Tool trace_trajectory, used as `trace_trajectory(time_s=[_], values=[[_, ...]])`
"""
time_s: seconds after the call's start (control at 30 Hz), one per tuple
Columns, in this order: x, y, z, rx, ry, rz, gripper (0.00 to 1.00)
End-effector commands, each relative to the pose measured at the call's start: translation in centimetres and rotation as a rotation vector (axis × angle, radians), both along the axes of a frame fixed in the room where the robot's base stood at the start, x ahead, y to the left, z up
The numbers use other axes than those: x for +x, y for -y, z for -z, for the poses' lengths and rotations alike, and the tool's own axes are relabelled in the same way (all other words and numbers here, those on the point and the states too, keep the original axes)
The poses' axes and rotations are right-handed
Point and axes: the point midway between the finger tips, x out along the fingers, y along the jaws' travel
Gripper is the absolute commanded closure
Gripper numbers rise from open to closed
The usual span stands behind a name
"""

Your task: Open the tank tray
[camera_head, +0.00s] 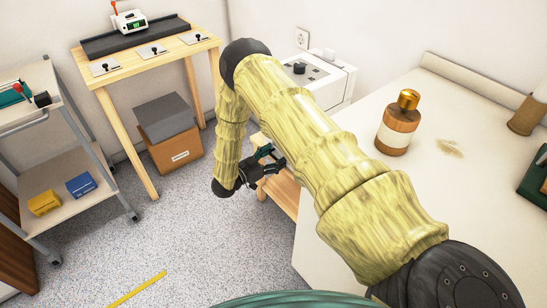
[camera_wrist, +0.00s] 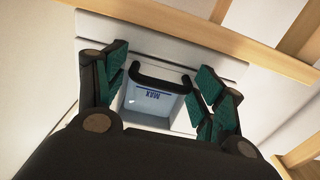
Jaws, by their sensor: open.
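In the wrist view, a pale bluish tank (camera_wrist: 153,102) with an upside-down "MAX" mark sits in a recess of a white body (camera_wrist: 185,38). A black bar-like handle (camera_wrist: 162,76) runs across the tank's edge. My gripper (camera_wrist: 165,68) is open, with green-padded fingers on either side of the handle. I cannot tell whether they touch it. In the head view, my gripper (camera_head: 268,160) hangs low left of the white worktop. A white appliance (camera_head: 322,78) with a dark knob stands behind my arm. The tank is hidden there.
A white worktop (camera_head: 345,150) with an amber bottle (camera_head: 398,125) is at right. A wooden table (camera_head: 150,70) and a grey trolley (camera_head: 75,185) stand left. Grey and brown boxes (camera_head: 170,145) sit on the floor. Wooden bars (camera_wrist: 262,30) frame the wrist view. Floor at centre left is clear.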

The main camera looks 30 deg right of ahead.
Motion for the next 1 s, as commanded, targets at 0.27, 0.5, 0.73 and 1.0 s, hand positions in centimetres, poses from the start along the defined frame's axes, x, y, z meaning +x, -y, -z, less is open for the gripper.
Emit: trace_trajectory(time_s=[0.27, 0.5, 0.73, 1.0], values=[[-0.01, -0.02, -0.01, -0.001, 0.000, 0.000, 0.71], [-0.08, 0.06, -0.01, -0.001, -0.001, 0.002, 0.93], [-0.12, 0.12, -0.02, -0.001, -0.001, 0.003, 0.95], [-0.15, 0.18, -0.04, -0.002, -0.002, 0.003, 0.97]])
